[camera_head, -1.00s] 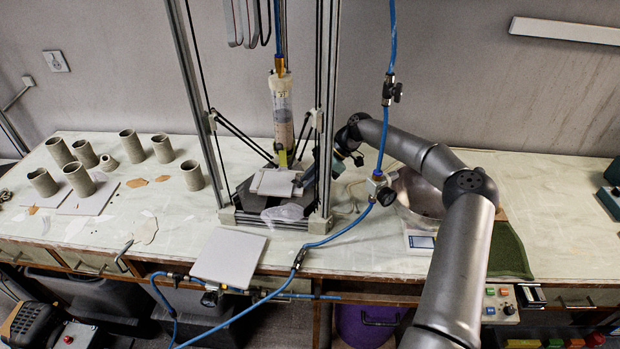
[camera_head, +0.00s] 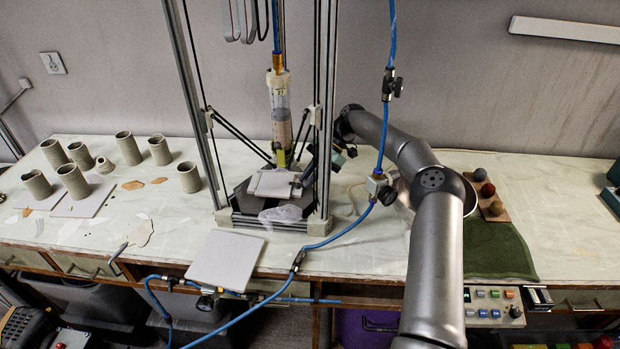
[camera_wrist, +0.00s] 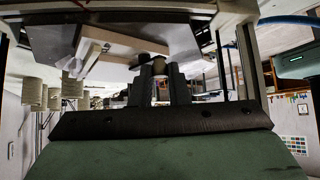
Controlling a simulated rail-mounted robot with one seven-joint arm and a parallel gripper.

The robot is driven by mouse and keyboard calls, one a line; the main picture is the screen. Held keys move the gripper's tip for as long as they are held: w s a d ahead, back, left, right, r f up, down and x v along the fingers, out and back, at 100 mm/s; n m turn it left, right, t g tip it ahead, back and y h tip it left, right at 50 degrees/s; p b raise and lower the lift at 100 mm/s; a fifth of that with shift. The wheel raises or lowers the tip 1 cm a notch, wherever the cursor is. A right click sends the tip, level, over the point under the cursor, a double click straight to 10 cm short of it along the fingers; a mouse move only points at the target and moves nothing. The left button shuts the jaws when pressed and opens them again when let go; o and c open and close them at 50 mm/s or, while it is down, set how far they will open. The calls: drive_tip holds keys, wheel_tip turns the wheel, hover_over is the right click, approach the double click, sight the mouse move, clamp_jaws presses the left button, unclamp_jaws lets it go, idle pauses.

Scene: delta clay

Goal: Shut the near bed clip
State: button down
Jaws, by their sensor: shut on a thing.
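The printer bed (camera_head: 250,205) is a dark plate inside the frame, with a pale square slab (camera_head: 272,183) on it. In the head view my gripper (camera_head: 303,183) reaches in from the right at the bed's right side, mostly hidden by a frame post. The clip's exact angle is hidden by the fingers.
Printer posts (camera_head: 323,120) and a clear extruder tube (camera_head: 281,115) stand close around my gripper. A blue hose (camera_head: 345,232) crosses in front. Several clay cylinders (camera_head: 73,181) stand at left. A board with balls (camera_head: 490,200) lies at right.

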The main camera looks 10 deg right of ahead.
drive_tip(key=c, duration=1.4)
unclamp_jaws()
drive_tip(key=shift+a+f, duration=0.15)
drive_tip(key=shift+a, duration=0.05)
drive_tip(key=shift+d, duration=0.1)
drive_tip(key=b+v, duration=0.1)
drive_tip(key=v, duration=0.6)
drive_tip(key=shift+d+r, duration=0.1)
drive_tip(key=shift+r, duration=0.15)
